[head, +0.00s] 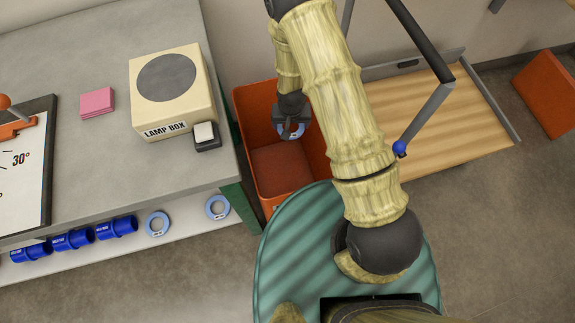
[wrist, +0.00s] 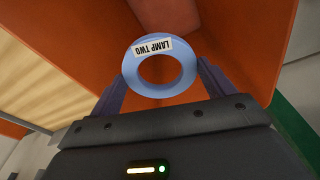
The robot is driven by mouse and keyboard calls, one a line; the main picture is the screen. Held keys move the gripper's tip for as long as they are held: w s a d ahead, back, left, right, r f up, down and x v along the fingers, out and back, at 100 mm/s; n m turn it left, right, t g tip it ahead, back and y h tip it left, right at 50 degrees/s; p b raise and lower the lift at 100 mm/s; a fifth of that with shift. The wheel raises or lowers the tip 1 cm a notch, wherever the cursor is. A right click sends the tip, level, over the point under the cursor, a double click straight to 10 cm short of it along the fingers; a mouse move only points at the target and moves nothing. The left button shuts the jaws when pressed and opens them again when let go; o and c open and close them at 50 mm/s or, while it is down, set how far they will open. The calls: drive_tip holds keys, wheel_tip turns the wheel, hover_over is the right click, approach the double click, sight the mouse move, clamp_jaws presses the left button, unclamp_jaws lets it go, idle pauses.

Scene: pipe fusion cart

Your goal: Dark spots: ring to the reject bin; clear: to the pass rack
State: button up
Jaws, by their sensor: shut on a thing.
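My gripper (head: 291,122) is shut on a light blue ring (wrist: 130,68) and holds it over the mouth of an open orange bin (head: 250,120). The ring also shows in the head view (head: 290,132), small and partly covered by the gripper. In the wrist view a white label on the ring reads LAMP TWO. I see no dark spots on the face toward the wrist camera; the other face is hidden. The bin's floor looks empty where it shows. No rack is clearly marked as the pass rack.
A cream lamp box (head: 165,90) with a dark round top stands on the grey bench (head: 100,165) left of the bin. Several blue tubes (head: 73,240) and two light blue rings (head: 157,224) are on a lower shelf. A wooden board (head: 440,110) lies to the right.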

drive_tip(key=shift+f, duration=0.2)
drive_tip(key=o, duration=1)
drive_tip(key=shift+c, duration=0.2)
drive_tip(key=shift+r, duration=0.15)
wheel_tip(320, 180, up, 17)
drive_tip(key=s+p, duration=0.2)
drive_tip(key=shift+s, duration=0.3)
drive_tip(key=shift+d, duration=0.1)
